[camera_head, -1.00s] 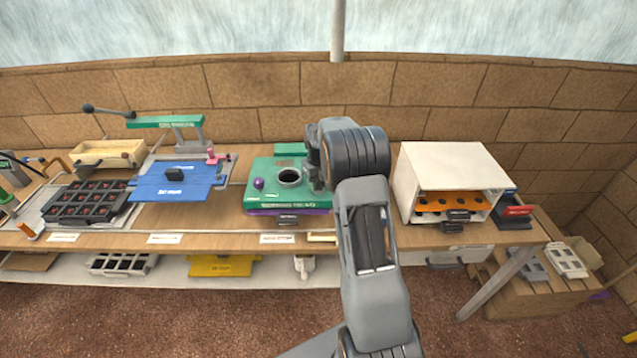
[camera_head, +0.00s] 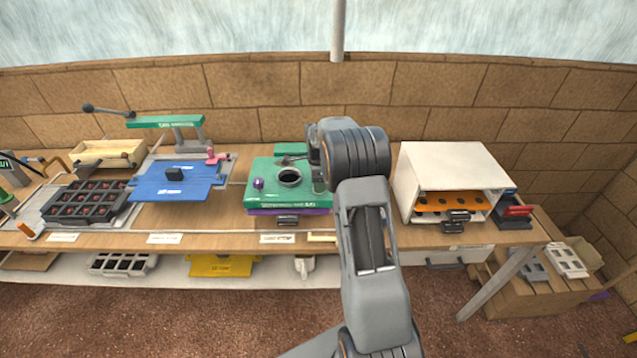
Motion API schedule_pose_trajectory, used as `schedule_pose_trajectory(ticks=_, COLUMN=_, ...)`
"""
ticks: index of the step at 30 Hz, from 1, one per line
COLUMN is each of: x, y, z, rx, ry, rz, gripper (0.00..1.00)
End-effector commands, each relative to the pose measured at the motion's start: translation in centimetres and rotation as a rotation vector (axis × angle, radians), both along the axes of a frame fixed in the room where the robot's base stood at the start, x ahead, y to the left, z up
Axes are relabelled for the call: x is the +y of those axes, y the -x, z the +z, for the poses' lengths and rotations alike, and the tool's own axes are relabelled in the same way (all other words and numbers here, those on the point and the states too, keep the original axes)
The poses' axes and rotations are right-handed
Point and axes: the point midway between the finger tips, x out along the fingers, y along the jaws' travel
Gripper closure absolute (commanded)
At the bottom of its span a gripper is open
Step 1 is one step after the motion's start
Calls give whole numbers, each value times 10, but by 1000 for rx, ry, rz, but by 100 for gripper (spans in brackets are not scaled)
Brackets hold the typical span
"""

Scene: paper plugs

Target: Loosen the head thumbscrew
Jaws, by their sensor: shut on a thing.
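My gripper (camera_head: 318,170) is at the right side of the green unit (camera_head: 262,200) on the bench. My own wrist partly hides it. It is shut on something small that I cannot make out. A dark grey bar (camera_head: 291,159) shows just left of the gripper, above the unit's back part. The unit has a round dark opening (camera_head: 289,177) and a small purple knob (camera_head: 258,183) on its left, apart from the gripper. A pink knob (camera_head: 211,157) stands by the press column at left. I cannot tell which part is the head thumbscrew.
A white box (camera_head: 452,165) with an orange shelf stands right of my arm. Left are a blue plate (camera_head: 160,190), a press with a green head (camera_head: 165,122), a black tray (camera_head: 88,203) and a wooden box (camera_head: 105,150). A brick wall runs behind.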

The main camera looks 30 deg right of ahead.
Motion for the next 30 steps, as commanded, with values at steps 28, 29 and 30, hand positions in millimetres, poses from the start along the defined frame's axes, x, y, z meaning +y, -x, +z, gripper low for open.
schedule_pose_trajectory(ticks=28, x=0, y=0, z=0, rx=0, ry=0, rz=1051, gripper=85)
schedule_pose_trajectory(ticks=29, x=0, y=0, z=0, rx=0, ry=0, rz=1050, gripper=85)
schedule_pose_trajectory(ticks=30, x=0, y=0, z=0, rx=0, ry=0, rz=1050, gripper=85)
